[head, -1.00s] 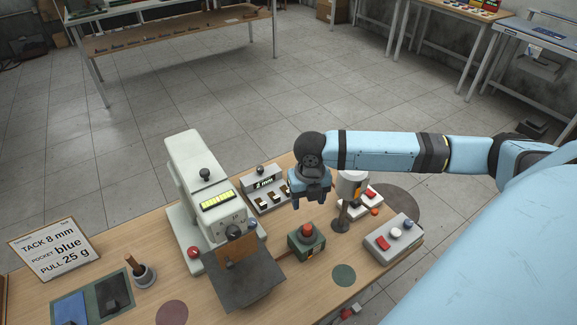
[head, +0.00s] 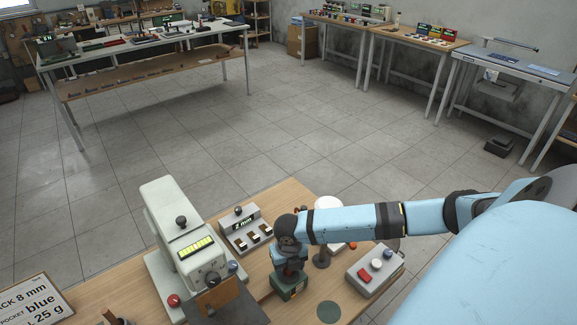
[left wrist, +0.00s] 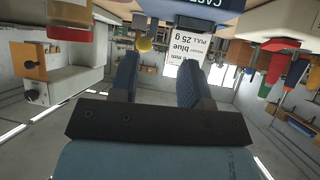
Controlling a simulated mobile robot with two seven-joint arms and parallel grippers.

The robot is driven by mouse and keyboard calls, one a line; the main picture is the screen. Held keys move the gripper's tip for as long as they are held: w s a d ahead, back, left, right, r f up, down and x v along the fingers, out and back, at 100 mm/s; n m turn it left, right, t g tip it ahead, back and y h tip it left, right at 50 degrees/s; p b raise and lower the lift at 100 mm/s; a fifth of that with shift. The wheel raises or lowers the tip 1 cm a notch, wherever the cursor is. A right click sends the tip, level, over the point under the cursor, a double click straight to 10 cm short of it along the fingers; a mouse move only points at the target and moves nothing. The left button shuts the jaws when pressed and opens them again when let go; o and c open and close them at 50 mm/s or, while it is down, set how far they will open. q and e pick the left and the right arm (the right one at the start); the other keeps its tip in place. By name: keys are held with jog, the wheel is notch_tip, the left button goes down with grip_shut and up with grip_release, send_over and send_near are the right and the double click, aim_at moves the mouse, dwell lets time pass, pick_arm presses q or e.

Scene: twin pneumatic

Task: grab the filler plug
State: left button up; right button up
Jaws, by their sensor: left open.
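I cannot tell for sure which part is the filler plug. A dark green block (head: 290,292) stands on the bench, and the earlier head view shows a red knob on its top. My right gripper (head: 290,270) points down directly over this block and mostly hides the knob. I cannot tell whether its jaws touch or close on it. My left gripper (left wrist: 173,66) shows only in the left wrist view, with two dark blue fingers apart and nothing between them.
A pale machine (head: 175,215) with a lit display stands left of the block. A small switch panel (head: 240,228) is behind, a grey button box (head: 375,268) to the right. A printed sign (head: 35,302) is at the lower left. A green disc (head: 329,312) lies on bare bench (head: 345,305).

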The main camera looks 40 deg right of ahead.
jog(key=shift+f, duration=0.25)
jog(key=c, duration=1)
jog(key=shift+r, duration=0.15)
